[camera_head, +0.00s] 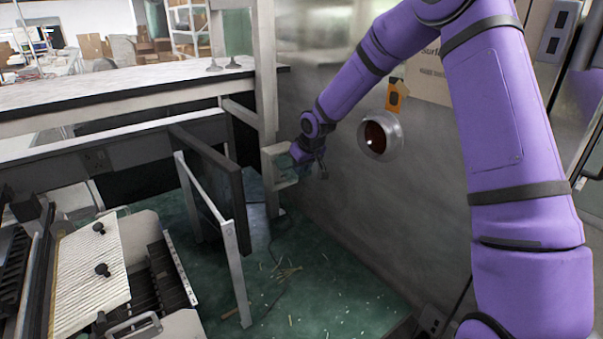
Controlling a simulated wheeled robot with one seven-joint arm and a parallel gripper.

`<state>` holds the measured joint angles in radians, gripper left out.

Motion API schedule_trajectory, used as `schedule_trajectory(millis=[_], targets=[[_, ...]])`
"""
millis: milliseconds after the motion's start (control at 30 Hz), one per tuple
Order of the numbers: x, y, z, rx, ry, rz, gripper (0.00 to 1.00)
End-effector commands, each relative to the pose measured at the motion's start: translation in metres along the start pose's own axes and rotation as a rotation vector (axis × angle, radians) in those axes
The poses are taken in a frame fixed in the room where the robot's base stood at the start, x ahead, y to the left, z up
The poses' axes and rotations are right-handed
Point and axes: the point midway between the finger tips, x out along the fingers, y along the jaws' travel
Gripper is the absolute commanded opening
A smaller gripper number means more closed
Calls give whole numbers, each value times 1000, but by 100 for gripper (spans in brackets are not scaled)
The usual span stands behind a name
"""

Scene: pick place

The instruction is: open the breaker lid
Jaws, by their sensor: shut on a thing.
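The breaker box (272,168) is a small pale housing fixed at the side of the upright metal post. A small lid part (286,177) shows at its right side, mostly covered by my gripper. My purple arm reaches down from the upper right. My gripper (297,160) is at the box's right side, shut on the lid. The fingertips are small and dark here, and the exact grip and the lid's angle cannot be made out.
A grey metal wall with a round port (380,136) stands right of the box. A dark panel with a white frame (213,200) stands to the left. A ribbed machine (88,275) is at lower left. The green floor (300,275) below has scattered debris.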

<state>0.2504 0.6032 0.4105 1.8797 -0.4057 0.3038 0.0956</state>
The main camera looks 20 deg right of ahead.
Motion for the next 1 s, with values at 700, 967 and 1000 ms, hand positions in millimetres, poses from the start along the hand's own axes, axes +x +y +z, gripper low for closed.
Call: schedule_trajectory(millis=[700,967,1000], targets=[[-25,0,-25,0,-227,1,0],[-26,0,-26,0,-225,1,0],[-26,0,-26,0,-224,1,0]])
